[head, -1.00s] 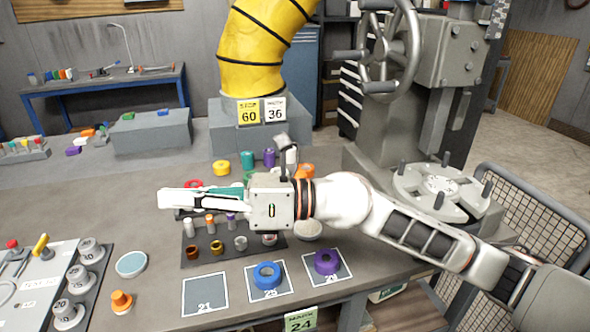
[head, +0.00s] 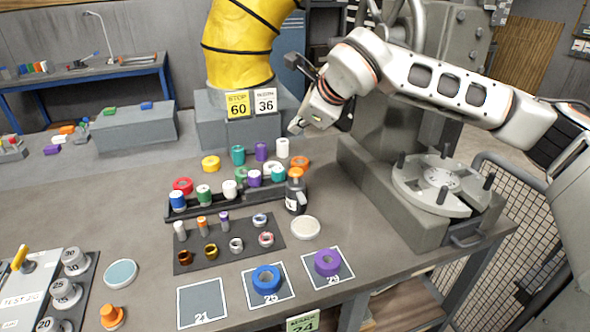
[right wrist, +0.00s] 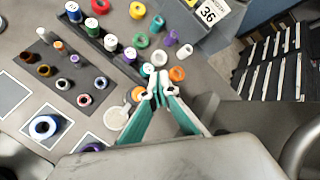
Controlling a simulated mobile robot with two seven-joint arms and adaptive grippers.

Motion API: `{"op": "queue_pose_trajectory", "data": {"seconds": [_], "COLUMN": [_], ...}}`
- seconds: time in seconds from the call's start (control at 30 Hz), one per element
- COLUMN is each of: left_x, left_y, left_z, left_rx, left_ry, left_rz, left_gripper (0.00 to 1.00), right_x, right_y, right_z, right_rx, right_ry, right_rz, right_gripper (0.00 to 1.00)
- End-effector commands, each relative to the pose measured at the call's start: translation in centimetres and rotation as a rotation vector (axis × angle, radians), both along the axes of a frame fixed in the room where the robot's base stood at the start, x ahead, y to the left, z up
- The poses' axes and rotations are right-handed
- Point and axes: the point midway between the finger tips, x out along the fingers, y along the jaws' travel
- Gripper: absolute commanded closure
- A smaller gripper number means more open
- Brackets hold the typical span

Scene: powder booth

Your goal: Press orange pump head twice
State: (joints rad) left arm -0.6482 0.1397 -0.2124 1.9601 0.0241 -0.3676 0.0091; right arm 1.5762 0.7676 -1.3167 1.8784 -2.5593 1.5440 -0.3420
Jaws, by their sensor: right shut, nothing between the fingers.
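The orange pump head (head: 295,173) sits on top of a small dark bottle with a pale label (head: 294,195), which stands upright at the right end of the black rack. In the right wrist view the orange pump head (right wrist: 138,94) shows just left of my fingertips, partly hidden by them. My right gripper (head: 296,126) is raised above and behind the bottle, apart from it. Its teal fingers (right wrist: 155,88) are shut and empty. My left gripper is not in view.
A black rack (head: 215,208) holds several coloured spools. A pale round disc (head: 306,228) lies in front of the bottle. An orange cone-shaped piece (head: 111,316) stands at the front left. A grey machine (head: 440,185) stands right.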

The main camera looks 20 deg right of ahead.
Motion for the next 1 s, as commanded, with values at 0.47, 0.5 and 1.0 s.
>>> {"op": "queue_pose_trajectory", "data": {"seconds": [0.47, 0.5, 1.0], "left_x": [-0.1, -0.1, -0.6], "left_y": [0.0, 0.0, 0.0], "left_z": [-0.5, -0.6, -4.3], "left_rx": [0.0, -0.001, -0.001], "left_ry": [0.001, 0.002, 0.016], "left_rz": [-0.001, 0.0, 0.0], "left_gripper": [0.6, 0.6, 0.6], "right_x": [0.0, 0.0, 0.0], "right_y": [0.1, 0.1, 0.1], "right_z": [-1.0, -1.4, -7.8], "right_rx": [0.002, 0.002, 0.002], "right_ry": [0.002, 0.003, 0.003], "right_rz": [0.002, 0.003, 0.003], "right_gripper": [1.0, 1.0, 1.0]}}
